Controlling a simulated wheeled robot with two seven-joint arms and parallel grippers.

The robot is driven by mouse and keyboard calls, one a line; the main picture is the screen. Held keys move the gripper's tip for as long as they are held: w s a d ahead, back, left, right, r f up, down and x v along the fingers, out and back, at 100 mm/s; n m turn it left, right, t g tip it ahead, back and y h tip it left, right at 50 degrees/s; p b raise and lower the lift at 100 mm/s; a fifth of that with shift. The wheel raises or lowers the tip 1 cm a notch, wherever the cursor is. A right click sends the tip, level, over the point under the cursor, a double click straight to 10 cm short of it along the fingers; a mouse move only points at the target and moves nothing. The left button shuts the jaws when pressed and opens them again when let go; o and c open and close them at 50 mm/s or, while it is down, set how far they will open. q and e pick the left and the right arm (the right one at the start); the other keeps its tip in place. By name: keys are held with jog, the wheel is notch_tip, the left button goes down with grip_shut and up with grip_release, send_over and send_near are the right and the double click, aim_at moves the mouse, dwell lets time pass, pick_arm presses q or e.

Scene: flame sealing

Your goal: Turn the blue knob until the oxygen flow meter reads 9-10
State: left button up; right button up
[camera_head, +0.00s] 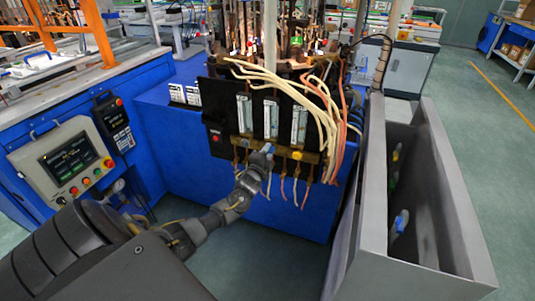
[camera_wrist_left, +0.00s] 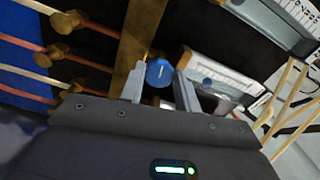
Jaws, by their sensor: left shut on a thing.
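The blue knob (camera_wrist_left: 159,72) sits between the two fingers of my left gripper (camera_wrist_left: 160,88) in the left wrist view. In the head view the left gripper (camera_head: 262,158) is at the lower edge of the black flow meter panel, with the blue knob (camera_head: 268,148) at its tip. The gripper is shut on the knob. Several flow meters with clear scale tubes stand on the panel, such as the middle one (camera_head: 271,118). In the left wrist view a flow meter (camera_wrist_left: 225,75) lies just beyond the fingers. The readings are too small to tell. My right gripper is not in view.
Pale and orange hoses (camera_head: 318,100) hang over the panel's right side. A grey bin (camera_head: 445,200) stands at the right. A control box (camera_head: 62,158) is at the left.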

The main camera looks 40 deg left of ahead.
pick_arm(q)
jog(key=o, duration=1)
jog(key=shift+c, duration=0.2)
jog(key=shift+s, duration=0.1)
jog(key=v, duration=1)
jog(key=shift+s+d, duration=0.2)
jog(key=shift+s, duration=0.05)
jog(key=shift+p, duration=0.3)
